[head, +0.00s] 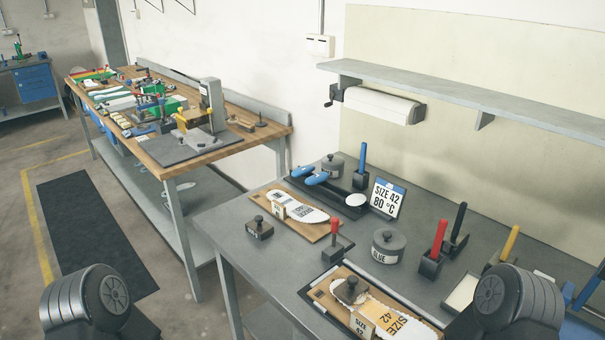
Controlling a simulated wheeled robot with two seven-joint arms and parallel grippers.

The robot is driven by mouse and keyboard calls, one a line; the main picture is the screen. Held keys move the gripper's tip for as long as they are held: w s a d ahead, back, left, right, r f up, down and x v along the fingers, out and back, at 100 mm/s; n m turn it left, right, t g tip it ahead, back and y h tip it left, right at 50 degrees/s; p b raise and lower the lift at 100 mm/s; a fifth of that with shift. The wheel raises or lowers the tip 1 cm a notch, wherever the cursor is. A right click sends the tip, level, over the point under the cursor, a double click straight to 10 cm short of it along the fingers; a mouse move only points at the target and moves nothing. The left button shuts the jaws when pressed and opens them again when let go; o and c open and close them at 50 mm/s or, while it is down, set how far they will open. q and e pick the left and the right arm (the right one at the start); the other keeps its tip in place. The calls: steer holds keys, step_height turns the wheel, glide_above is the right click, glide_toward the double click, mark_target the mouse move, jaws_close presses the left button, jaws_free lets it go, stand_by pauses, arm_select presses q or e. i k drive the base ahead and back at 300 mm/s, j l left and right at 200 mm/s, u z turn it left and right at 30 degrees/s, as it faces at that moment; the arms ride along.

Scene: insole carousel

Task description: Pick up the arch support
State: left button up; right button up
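I cannot tell for sure which thing is the arch support. A white insole marked SIZE 42 (403,325) lies on a wooden board at the front of the grey table, with a dark knobbed piece (350,291) on its left part. A second white insole (304,213) lies on another wooden board (312,232) farther back. Two blue rounded pieces (318,178) sit in a black tray behind it. Neither gripper is in view; only rounded parts of my two arms show at the bottom left and bottom right.
The grey table (238,222) also holds a glue pot (388,246), a SIZE 42 80 °C sign (387,199), a red-handled tool (433,250) and a small dark knobbed block (259,228). A wall shelf (470,98) overhangs the back. A cluttered wooden bench (165,165) stands left.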

mark_target(304, 170)
steer(key=i+j, duration=0.4)
steer(key=j, duration=0.25)
steer(key=i+j, duration=0.45)
steer(key=j, duration=0.15)
steer(key=i+j+u, duration=0.1)
steer(key=i+j, duration=0.35)
steer(key=j, duration=0.2)
steer(key=i+j, duration=0.4)
steer(key=j, duration=0.2)
steer(key=i+j, duration=0.45)
steer(key=j, duration=0.15)
